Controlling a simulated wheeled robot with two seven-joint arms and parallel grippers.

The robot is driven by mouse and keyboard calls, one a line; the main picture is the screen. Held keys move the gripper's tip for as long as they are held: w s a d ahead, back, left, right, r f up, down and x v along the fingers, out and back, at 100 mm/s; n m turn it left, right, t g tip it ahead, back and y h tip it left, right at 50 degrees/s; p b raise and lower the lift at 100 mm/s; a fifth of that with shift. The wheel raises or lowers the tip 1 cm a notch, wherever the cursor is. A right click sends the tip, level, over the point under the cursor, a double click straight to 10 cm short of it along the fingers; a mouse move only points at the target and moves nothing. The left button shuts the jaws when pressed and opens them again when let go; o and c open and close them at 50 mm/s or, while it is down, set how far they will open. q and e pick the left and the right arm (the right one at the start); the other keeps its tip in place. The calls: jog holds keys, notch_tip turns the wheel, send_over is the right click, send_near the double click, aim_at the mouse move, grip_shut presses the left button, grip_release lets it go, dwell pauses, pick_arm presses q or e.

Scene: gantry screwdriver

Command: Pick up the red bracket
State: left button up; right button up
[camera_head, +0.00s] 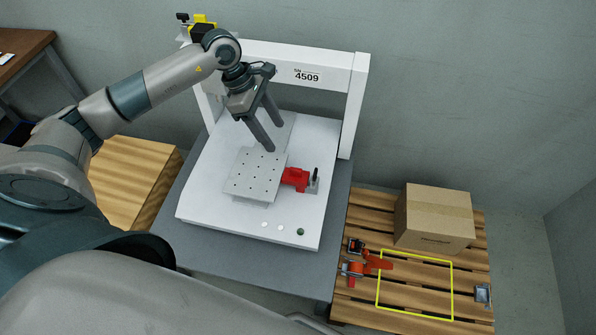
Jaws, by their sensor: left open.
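The red bracket (295,179) sits at the right edge of the grey perforated plate (254,178) on the white gantry machine. A small grey clamp with a black handle (315,180) stands against its right side. My left gripper (270,143) is open and points down above the back of the plate, up and left of the bracket. Nothing shows between its fingers. My right gripper is not in view.
The gantry's white beam (310,76) and right post (353,108) stand behind the plate. A wooden pallet (400,315) at right holds a cardboard box (435,218), a yellow rectangle outline (452,290) and orange-red parts (372,263).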

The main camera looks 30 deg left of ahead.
aim_at(295, 169)
pick_arm(q)
jog(key=p+x, duration=0.2)
jog(key=x, duration=1)
jog(key=shift+d+f, duration=0.1)
jog(key=shift+f, duration=0.05)
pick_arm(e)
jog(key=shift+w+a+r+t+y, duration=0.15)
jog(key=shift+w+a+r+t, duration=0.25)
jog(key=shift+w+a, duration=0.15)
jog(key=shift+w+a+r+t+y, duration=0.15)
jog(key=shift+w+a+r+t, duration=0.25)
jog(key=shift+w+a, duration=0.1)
pick_arm(q)
jog(key=shift+d+f+p, duration=0.2)
jog(key=shift+f+p, duration=0.25)
jog(key=shift+p+x, duration=0.45)
jog(key=shift+x, duration=1.65)
jog(key=shift+s+a+f, duration=0.1)
jog(key=shift+a, duration=0.1)
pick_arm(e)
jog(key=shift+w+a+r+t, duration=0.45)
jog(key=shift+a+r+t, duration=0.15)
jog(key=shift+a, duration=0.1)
pick_arm(q)
jog(key=c, duration=1.2)
